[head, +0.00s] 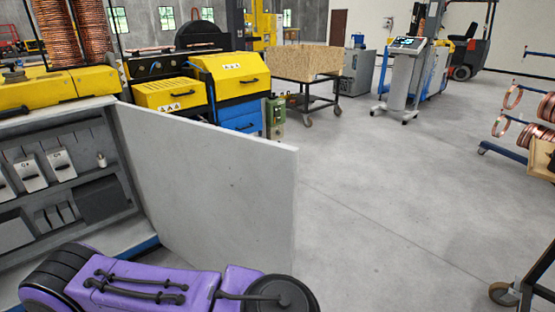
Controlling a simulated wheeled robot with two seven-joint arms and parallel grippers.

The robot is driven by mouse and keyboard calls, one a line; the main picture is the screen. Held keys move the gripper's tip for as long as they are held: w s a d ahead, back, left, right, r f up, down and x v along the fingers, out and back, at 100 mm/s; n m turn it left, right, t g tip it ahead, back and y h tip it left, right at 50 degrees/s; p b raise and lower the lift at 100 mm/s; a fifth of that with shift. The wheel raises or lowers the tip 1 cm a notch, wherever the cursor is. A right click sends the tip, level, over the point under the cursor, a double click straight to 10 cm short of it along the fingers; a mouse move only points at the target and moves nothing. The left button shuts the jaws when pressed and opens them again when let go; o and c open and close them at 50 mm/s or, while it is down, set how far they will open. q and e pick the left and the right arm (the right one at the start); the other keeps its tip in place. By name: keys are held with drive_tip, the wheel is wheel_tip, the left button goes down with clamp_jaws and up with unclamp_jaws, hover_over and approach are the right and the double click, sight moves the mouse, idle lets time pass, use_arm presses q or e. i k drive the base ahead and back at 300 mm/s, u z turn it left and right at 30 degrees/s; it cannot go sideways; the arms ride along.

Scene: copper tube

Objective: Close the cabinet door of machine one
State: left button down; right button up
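The cabinet door (215,180) is a plain pale grey panel in the left half of the head view. It stands open, swung out from the right side of the grey cabinet (125,232), with its free edge near the middle of the view. The open cabinet shows electrical parts (60,164) inside. A purple arm link of mine with black cables and a round black joint crosses the bottom left, in front of the door's lower part. No gripper shows, so I see no gripper contact with the door.
Yellow machine housings (228,76) and copper coils (56,30) stand behind the door. A cart with a wooden box (303,62) and a console on a stand (403,80) are farther back. A rack with copper rings (515,130) is at right. The middle floor (390,200) is clear.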

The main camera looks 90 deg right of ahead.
sight(216, 197)
drive_tip(key=k, duration=0.55)
drive_tip(key=z, duration=2.15)
drive_tip(key=i, duration=1)
drive_tip(key=u, duration=0.05)
